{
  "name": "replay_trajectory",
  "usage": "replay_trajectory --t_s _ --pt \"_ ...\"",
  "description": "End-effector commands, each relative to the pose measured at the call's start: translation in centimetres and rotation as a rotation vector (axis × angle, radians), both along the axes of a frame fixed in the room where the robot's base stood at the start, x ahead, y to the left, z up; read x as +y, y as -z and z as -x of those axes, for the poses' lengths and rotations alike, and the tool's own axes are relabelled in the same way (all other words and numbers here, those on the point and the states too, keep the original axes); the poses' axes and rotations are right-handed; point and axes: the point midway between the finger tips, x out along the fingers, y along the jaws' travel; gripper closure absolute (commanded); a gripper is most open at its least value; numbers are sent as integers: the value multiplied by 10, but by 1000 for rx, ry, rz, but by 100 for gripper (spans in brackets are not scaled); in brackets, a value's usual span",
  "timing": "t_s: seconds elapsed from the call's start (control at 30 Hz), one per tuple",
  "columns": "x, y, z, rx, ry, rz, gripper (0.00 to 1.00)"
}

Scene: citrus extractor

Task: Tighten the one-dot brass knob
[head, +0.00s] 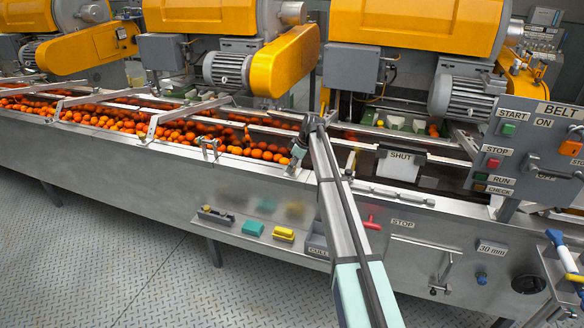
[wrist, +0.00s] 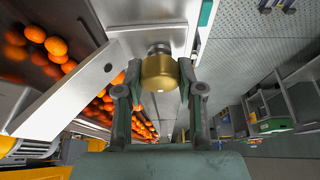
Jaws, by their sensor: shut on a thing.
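A brass knob (wrist: 160,72) sits on a short metal stem at the end of a steel plate in the wrist view. My gripper (wrist: 159,78) has its two green-grey fingers on either side of the knob and is shut on it. No dot mark can be made out on the knob's visible side. In the head view my gripper (head: 297,153) is at the near rim of the conveyor trough, below the bent end of my arm. The knob cannot be made out there.
Oranges (head: 200,132) fill the trough (head: 130,178) to the left. A SHUT sign (head: 400,167), a red handle (head: 371,222) and the BELT control panel (head: 535,150) are to the right. A yellow block (head: 284,234) and a teal block (head: 254,227) lie in front, below the rim.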

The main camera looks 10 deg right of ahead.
Motion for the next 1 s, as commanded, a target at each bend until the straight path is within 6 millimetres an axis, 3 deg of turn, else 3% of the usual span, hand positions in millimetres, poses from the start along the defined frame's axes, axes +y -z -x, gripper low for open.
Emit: replay_trajectory --t_s 1.0 --pt "1 1 1 -1 902 1 97"
